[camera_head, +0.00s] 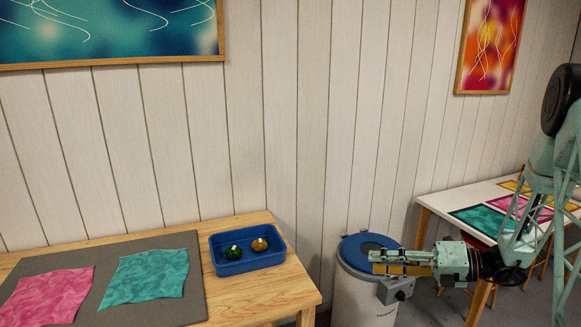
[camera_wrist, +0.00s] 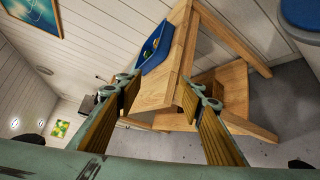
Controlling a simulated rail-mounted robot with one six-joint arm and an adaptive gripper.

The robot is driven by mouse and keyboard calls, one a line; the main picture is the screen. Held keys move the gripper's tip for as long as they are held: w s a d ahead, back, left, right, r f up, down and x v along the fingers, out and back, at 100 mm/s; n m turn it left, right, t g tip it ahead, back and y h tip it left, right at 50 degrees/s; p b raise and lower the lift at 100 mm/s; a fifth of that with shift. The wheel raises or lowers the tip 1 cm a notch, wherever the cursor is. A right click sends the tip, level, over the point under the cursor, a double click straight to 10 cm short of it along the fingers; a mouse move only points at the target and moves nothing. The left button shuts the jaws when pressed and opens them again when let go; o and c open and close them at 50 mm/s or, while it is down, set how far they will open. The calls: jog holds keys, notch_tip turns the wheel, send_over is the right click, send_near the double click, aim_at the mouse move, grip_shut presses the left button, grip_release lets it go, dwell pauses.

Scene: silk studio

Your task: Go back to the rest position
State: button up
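My gripper (camera_head: 378,263) is at the right of the head view, level and pointing left. It appears in front of the white bin with a blue lid. In the wrist view my gripper (camera_wrist: 162,90) has its two ridged, tan-padded fingers spread wide apart. Nothing is between them; the wooden table (camera_wrist: 170,75) shows beyond the gap. The gripper is open, empty and clear of the table.
A blue tray (camera_head: 245,266) with a green and an amber item stands on the wooden table (camera_head: 265,295). Pink cloth (camera_head: 50,296) and teal cloth (camera_head: 147,277) lie on a grey mat (camera_head: 190,300). The bin (camera_head: 362,300) and a white table (camera_head: 450,197) stand rightward.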

jog(key=s+a+r+n+g+h, duration=0.2)
jog(key=s+a+r+n+g, duration=0.1)
jog(key=s+a+r+n, duration=0.45)
jog(key=s+a+r+n+g+h, duration=0.25)
jog(key=s+a+r+n, duration=0.25)
jog(key=s+r+n, duration=0.45)
jog(key=s+d+r+n+t+h, duration=0.1)
jog(key=s+d+r+n+h, duration=0.1)
jog(key=s+n, duration=0.4)
jog(key=s+d+r+n+t+h, duration=0.1)
jog(key=s+r+n+h, duration=0.3)
jog(key=s, duration=0.9)
jog(key=s+d+r+n+t+h, duration=0.1)
jog(key=s+d+r+n+h, duration=0.1)
jog(key=s+n, duration=0.7)
jog(key=shift+s+d+r+h, duration=0.4)
jog(key=shift+s+d+h, duration=0.25)
jog(key=shift+h, duration=0.1)
jog(key=shift+w+t, duration=0.15)
jog(key=shift+t, duration=0.1)
jog(key=shift+c, duration=0.2)
